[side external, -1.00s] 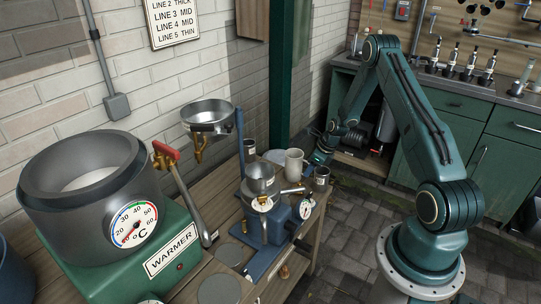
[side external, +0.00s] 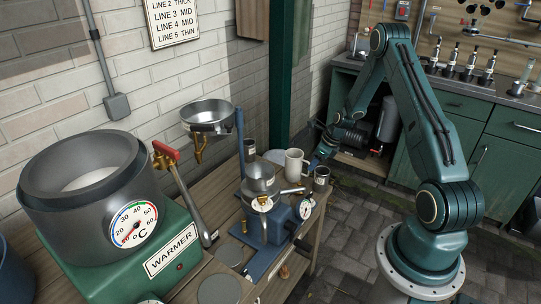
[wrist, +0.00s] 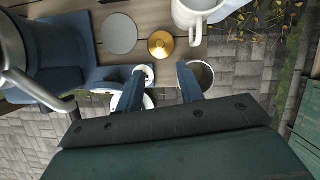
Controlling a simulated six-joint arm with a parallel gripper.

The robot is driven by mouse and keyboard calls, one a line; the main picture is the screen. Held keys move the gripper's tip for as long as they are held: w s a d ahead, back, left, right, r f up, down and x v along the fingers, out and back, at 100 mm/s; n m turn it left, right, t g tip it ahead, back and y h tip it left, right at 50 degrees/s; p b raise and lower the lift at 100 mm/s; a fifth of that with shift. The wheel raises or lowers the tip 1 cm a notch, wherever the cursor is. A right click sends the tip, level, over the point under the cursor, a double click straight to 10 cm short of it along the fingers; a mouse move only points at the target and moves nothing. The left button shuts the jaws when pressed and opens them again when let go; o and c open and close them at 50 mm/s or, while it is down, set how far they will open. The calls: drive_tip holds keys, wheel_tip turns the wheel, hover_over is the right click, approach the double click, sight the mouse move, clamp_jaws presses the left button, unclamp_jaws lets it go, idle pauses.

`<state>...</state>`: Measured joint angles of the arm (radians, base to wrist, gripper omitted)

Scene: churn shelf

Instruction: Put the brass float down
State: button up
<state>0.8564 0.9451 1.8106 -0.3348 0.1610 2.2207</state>
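The brass float (wrist: 161,45), a round brass disc with a raised centre, rests on the wooden table in the wrist view. A grey disc lies to its left and a pale mug to its right. My gripper (wrist: 160,78) is open, with its two blue fingers apart and nothing seen held between them. The float lies just beyond the fingertips, apart from them in the picture. In the side view my gripper (side external: 317,161) is behind the mug (side external: 294,162), and I cannot make out the float there.
A grey metal cup (wrist: 201,74) is close by the right finger. A blue stand with a dial gauge (side external: 305,209) and a funnel are close on the table. The green warmer (side external: 172,251) with its pot stands at the left. Paved floor lies beyond the table edge.

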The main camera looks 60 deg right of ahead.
drive_tip(key=a+r+n, duration=0.8)
drive_tip(key=a+r, duration=0.1)
drive_tip(key=r, duration=0.4)
drive_tip(key=a+r+n, duration=0.8)
drive_tip(key=a+r, duration=0.1)
drive_tip(key=r, duration=0.4)
drive_tip(key=s+a+r+n, duration=0.4)
drive_tip(key=s+a+n, duration=0.3)
drive_tip(key=s+n, duration=0.2)
drive_tip(key=s+a+r+n+t, duration=0.1)
drive_tip(key=s+a+r+n, duration=0.4)
drive_tip(key=s, duration=0.7)
drive_tip(key=shift+s+a+r+n+h, duration=0.25)
drive_tip(key=shift+a+n, duration=0.8)
drive_tip(key=shift+n, duration=1.05)
drive_tip(key=shift+w, duration=0.15)
